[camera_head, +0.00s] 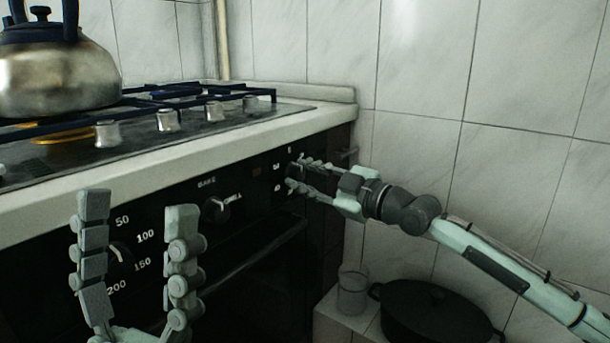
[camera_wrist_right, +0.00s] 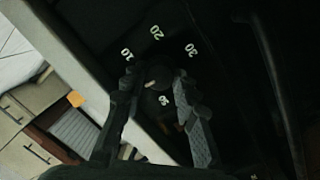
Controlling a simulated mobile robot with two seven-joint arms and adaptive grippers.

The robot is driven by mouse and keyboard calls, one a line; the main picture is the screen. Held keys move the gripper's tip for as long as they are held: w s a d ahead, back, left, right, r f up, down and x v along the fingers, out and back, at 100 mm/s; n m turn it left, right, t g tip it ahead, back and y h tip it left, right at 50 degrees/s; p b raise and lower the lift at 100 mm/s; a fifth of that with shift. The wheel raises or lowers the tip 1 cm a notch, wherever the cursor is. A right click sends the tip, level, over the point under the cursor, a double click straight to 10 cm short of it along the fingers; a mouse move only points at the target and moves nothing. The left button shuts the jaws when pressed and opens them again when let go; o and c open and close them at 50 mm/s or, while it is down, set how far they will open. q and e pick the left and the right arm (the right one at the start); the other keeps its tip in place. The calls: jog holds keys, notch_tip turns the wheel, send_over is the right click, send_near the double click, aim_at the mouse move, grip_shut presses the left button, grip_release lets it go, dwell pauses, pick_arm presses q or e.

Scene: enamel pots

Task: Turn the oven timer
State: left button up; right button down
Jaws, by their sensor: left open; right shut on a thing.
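The oven timer knob (camera_head: 296,171) is a small dark dial at the right end of the black oven panel. In the right wrist view the knob (camera_wrist_right: 159,76) shows a pale pointer mark toward the lower left, with white numbers such as 10 and 20 around it. My right gripper (camera_head: 299,173) is shut on the knob; in the wrist view its fingers (camera_wrist_right: 156,80) stand on either side of it. My left gripper (camera_head: 139,213) is open and empty in front of the panel's left part, partly covering the temperature dial (camera_head: 124,256).
The bake dial (camera_head: 217,209) sits between the two grippers. Above are the worktop edge (camera_head: 200,157), the stove knobs (camera_head: 168,120) and a kettle (camera_head: 58,75). A glass (camera_head: 352,291) and a dark lidded pot (camera_head: 432,312) stand low at the right, below my right arm.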

jog(key=m+p, duration=0.3)
jog(key=m, duration=0.2)
jog(key=shift+r+g, duration=0.15)
jog(key=shift+g, duration=0.15)
jog(key=m+p, duration=0.1)
jog(key=m, duration=0.2)
pick_arm(q)
jog(key=w+d+f+g+y+p, duration=0.1)
jog(key=w+d+f+g, duration=0.3)
jog(key=w+f+g, duration=0.2)
jog(key=shift+w+d+f+m+g, duration=0.2)
jog(key=shift+w+d+m+g, duration=0.2)
jog(key=shift+w+g, duration=1)
pick_arm(e)
jog(key=shift+m+g, duration=0.4)
jog(key=shift+m, duration=1.2)
pick_arm(q)
jog(key=shift+s, duration=0.25)
pick_arm(e)
jog(key=c, duration=1.2)
grip_release()
jog(key=shift+o, duration=0.2)
jog(key=v, duration=1.2)
pick_arm(q)
jog(key=shift+f, duration=0.1)
